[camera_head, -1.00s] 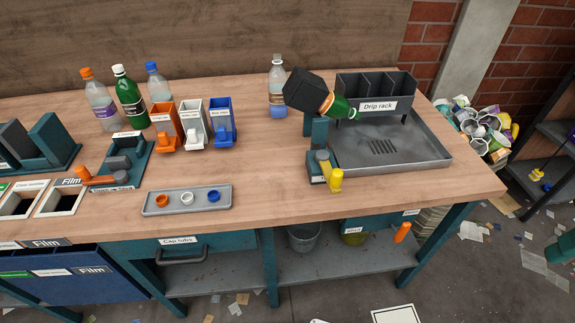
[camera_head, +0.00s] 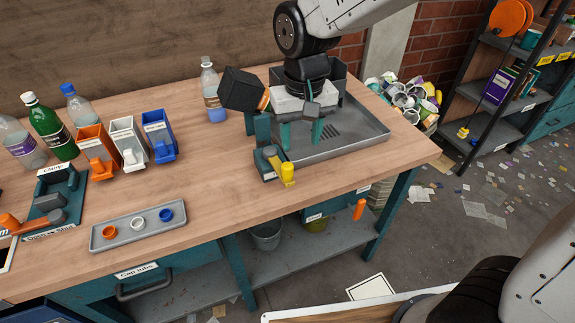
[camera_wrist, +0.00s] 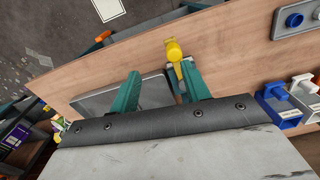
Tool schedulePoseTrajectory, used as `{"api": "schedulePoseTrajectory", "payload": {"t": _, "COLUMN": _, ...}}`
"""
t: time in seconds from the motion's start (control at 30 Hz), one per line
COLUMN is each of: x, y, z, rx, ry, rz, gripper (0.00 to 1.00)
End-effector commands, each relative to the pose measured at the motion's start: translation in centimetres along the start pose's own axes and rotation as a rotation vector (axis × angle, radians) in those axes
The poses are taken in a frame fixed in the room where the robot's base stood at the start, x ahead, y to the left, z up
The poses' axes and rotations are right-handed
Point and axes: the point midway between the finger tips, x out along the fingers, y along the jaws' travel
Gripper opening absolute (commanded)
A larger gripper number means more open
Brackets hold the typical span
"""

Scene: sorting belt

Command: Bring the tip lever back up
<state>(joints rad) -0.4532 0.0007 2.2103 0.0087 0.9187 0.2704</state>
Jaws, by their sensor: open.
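The tip lever, with a yellow knob (camera_head: 287,174), sits low at the front of the tip stand (camera_head: 264,130) on the bench. My gripper (camera_head: 301,138) is open and empty, fingers pointing down, behind and right of the knob, above the drip tray's left part. I see no clear contact with the lever.
The drip tray (camera_head: 360,142) is right of the stand, its rack mostly hidden by my arm. A clear bottle (camera_head: 213,95) stands left behind the holder. Orange, white and blue cap bins (camera_head: 129,143) and a cap tray (camera_head: 110,236) are left. The bench front by the lever is clear.

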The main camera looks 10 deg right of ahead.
Motion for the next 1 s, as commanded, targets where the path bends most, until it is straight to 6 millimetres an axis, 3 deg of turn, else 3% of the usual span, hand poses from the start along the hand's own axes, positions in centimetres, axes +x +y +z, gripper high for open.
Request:
{"api": "schedulePoseTrajectory", "payload": {"t": 0.1, "x": 1.5, "y": -1.8, "z": -1.1, "rx": -0.013, "ry": -0.009, "rz": 0.002, "gripper": 0.47}}
{"api": "schedulePoseTrajectory", "payload": {"t": 0.2, "x": 2.3, "y": -2.3, "z": -1.4, "rx": -0.015, "ry": -0.011, "rz": 0.002, "gripper": 0.47}}
{"api": "schedulePoseTrajectory", "payload": {"t": 0.7, "x": 9.1, "y": -2.2, "z": -1.4, "rx": -0.013, "ry": -0.011, "rz": 0.003, "gripper": 0.47}}
{"api": "schedulePoseTrajectory", "payload": {"t": 1.0, "x": 9.8, "y": -2.2, "z": -1.4, "rx": -0.014, "ry": -0.009, "rz": 0.002, "gripper": 0.47}}
